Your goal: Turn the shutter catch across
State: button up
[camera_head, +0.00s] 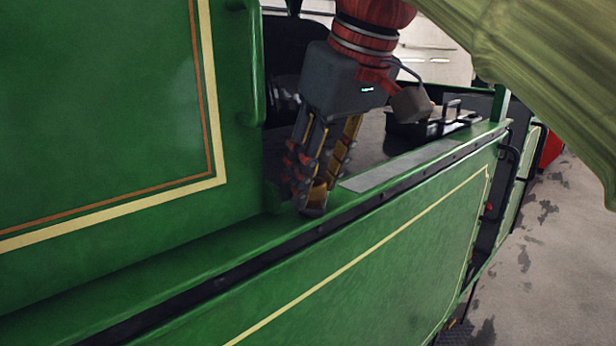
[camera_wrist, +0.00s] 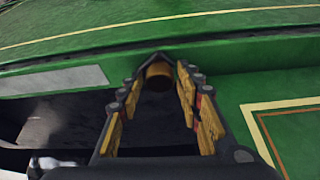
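A small brass-coloured rounded piece (camera_wrist: 158,76), which looks like the shutter catch, sits between my fingertips at the top middle of the wrist view. It also shows low between the fingers in the head view (camera_head: 317,193). A dark pointed shape lies just beyond it; I cannot tell whether that is part of the catch. My gripper (camera_head: 322,188) points down at the inner edge of the green side panel. In the wrist view its fingers (camera_wrist: 158,85) stand apart on either side of the brass piece, with narrow gaps seeming to show. Firm contact cannot be seen.
The green side panel (camera_head: 390,255) has a dark rail along its top and a grey strip (camera_head: 400,165) behind it. A taller green panel (camera_head: 100,110) stands close at left, with a green handrail (camera_head: 252,70). A black box (camera_head: 430,125) lies farther back.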

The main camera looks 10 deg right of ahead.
jog(key=c, duration=0.3)
jog(key=c, duration=0.5)
jog(key=shift+c, duration=0.2)
jog(key=shift+n, duration=0.3)
jog(key=n+y+p, duration=0.1)
jog(key=n, duration=0.1)
jog(key=n+g+p, duration=0.1)
jog(key=n, duration=0.2)
jog(key=shift+w+d+r+y+p, duration=0.1)
jog(key=shift+w+d+y+p, duration=0.1)
jog(key=shift+y+p, duration=0.15)
jog(key=n+g, duration=0.1)
jog(key=n, duration=0.1)
jog(key=n+p, duration=0.1)
jog(key=n, duration=0.1)
jog(key=shift+g+y, duration=0.25)
jog(key=shift+g, duration=0.15)
jog(key=shift+n+p, duration=0.3)
jog(key=o, duration=0.8)
